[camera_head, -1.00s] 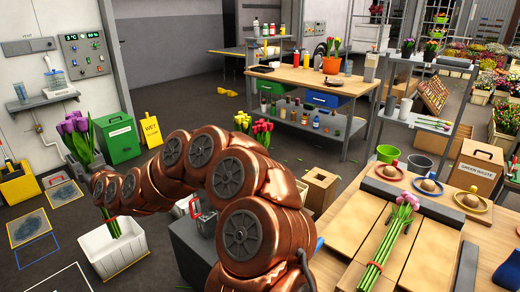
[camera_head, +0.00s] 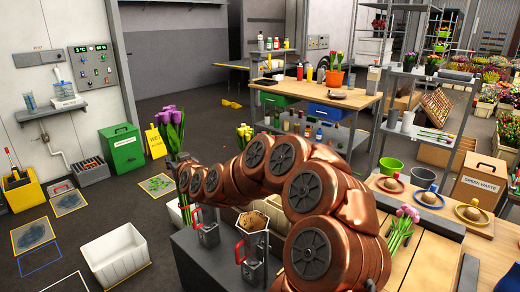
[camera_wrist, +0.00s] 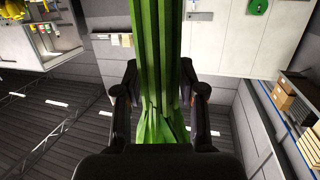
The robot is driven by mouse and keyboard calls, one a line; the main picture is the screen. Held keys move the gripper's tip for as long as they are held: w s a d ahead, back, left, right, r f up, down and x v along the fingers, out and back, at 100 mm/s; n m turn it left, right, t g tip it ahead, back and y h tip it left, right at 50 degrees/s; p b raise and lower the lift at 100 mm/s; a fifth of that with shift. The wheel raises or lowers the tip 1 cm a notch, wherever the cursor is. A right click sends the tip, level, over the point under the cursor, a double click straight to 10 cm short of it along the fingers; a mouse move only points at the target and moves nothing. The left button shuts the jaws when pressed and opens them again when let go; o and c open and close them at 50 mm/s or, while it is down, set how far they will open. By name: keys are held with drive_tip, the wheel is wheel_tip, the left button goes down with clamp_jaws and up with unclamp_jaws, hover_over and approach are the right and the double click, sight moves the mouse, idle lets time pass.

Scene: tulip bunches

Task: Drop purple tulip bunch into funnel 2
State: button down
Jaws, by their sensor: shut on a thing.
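The purple tulip bunch (camera_head: 172,125) is upright in the head view, blooms up, left of the arm's bend. My gripper (camera_wrist: 161,95) is shut on its green stems (camera_wrist: 158,50), which pass between the two dark fingers in the wrist view. In the head view the gripper is largely hidden by my copper arm. No number marks a funnel clearly. A grey stand (camera_head: 195,262) below the arm carries fittings with red handles (camera_head: 240,250), and one has a brown top (camera_head: 253,221). I cannot tell whether one is funnel 2.
A white bin (camera_head: 116,262) stands on the floor at left. Floor between bin and stand is clear.

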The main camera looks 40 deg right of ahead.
drive_tip(key=s+d+r+p, duration=0.1)
drive_tip(key=s+d+r, duration=0.15)
drive_tip(key=d, duration=0.95)
drive_tip(key=m+h+p, duration=0.1)
drive_tip(key=h, duration=0.1)
hover_over(253, 218)
drive_tip(key=s+a, duration=0.3)
drive_tip(key=s, duration=0.1)
drive_tip(key=shift+s+d+f, duration=0.1)
drive_tip(key=shift+f, duration=0.85)
drive_tip(key=shift+s+f+b, duration=0.1)
drive_tip(key=shift+f+b, duration=0.05)
drive_tip(key=shift+b, duration=0.3)
drive_tip(key=shift+f+b, duration=8.5)
drive_tip(key=shift+f, duration=5.9)
